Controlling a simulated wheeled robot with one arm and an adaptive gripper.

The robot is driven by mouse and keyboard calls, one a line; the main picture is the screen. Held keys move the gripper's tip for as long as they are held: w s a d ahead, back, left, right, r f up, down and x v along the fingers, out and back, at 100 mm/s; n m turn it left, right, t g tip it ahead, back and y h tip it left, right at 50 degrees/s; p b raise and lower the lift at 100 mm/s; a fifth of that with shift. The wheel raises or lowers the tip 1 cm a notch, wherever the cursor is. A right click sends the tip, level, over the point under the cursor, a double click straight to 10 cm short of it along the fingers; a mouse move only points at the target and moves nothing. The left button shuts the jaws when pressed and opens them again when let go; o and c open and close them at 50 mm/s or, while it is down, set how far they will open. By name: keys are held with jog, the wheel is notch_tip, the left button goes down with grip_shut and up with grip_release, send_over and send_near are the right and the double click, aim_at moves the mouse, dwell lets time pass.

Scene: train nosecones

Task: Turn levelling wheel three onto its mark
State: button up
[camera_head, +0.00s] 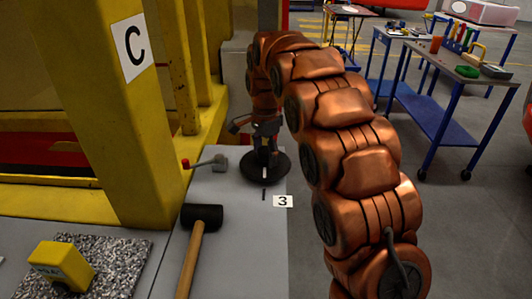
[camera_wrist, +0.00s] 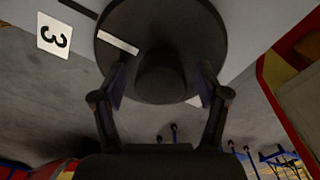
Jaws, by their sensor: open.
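Levelling wheel three is a dark round disc (camera_head: 265,168) lying flat on the grey bench, with a raised central hub (camera_wrist: 160,78). A white line on the disc (camera_wrist: 118,42) points toward the bench mark, a short dark line (camera_head: 264,194) beside the card "3" (camera_head: 283,201). The white line and mark look close to in line; exact alignment I cannot tell. My gripper (camera_head: 265,135) is above the wheel, pointing down. In the wrist view its open fingers (camera_wrist: 161,85) stand on either side of the hub. Whether they touch it is unclear.
A small red-tipped grey lever (camera_head: 207,162) sits left of the wheel. A black mallet (camera_head: 202,217) lies on the bench nearer the front. A yellow post marked C (camera_head: 110,100) rises at left. A yellow block (camera_head: 62,262) sits on a speckled plate. Blue trolleys stand beyond at right.

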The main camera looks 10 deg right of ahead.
aim_at(266, 151)
jog(key=shift+r, duration=0.1)
jog(key=shift+r, duration=3.65)
jog(key=shift+s+r, duration=0.15)
jog(key=shift+s, duration=0.05)
jog(key=s+d+r+n+g+p, duration=0.1)
jog(key=s+d+n+p, duration=0.15)
jog(key=s, duration=0.75)
jog(key=s+d+r+n+p, duration=0.15)
jog(key=s+n, duration=0.25)
jog(key=s, duration=0.6)
jog(key=s+f+n+p, duration=0.1)
jog(key=s+f+n, duration=0.2)
jog(key=s, duration=0.8)
jog(key=s+d+f+n+p, duration=0.1)
jog(key=s+f+n, duration=0.3)
jog(key=s, duration=0.7)
jog(key=shift+g, duration=0.4)
jog(key=shift+d+n, duration=0.1)
jog(key=shift+n, duration=0.15)
